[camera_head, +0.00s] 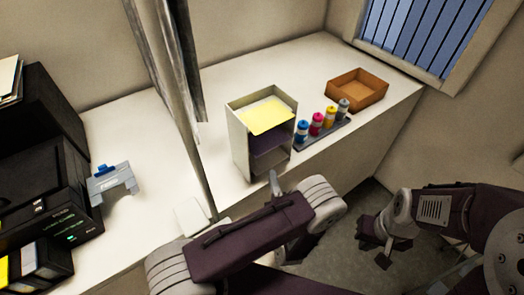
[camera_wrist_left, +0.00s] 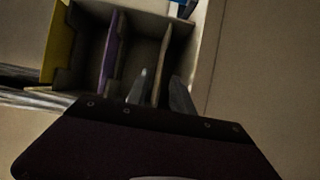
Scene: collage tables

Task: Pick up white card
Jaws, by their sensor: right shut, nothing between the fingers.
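An upright beige organizer (camera_head: 240,140) stands on the counter, with a yellow sheet on top and a purple sheet (camera_head: 268,138) inside. In the left wrist view a pale, thin edge (camera_wrist_left: 162,65) juts from the organizer's last compartment. It looks like the white card, but I cannot tell it surely from a shelf. My left gripper (camera_head: 272,180) is at the organizer's open front. Its fingers (camera_wrist_left: 160,92) are apart, one on each side of that pale edge. Contact is not clear. My right gripper (camera_head: 377,252) is shut and empty, away from the counter.
A rack of several colored bottles (camera_head: 322,130) stands close right of the organizer, with an orange tray (camera_head: 357,90) beyond. A flat white piece (camera_head: 190,216) lies at the counter's front. A pole (camera_head: 190,130) rises left of the organizer. A black printer (camera_head: 45,190) is far left.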

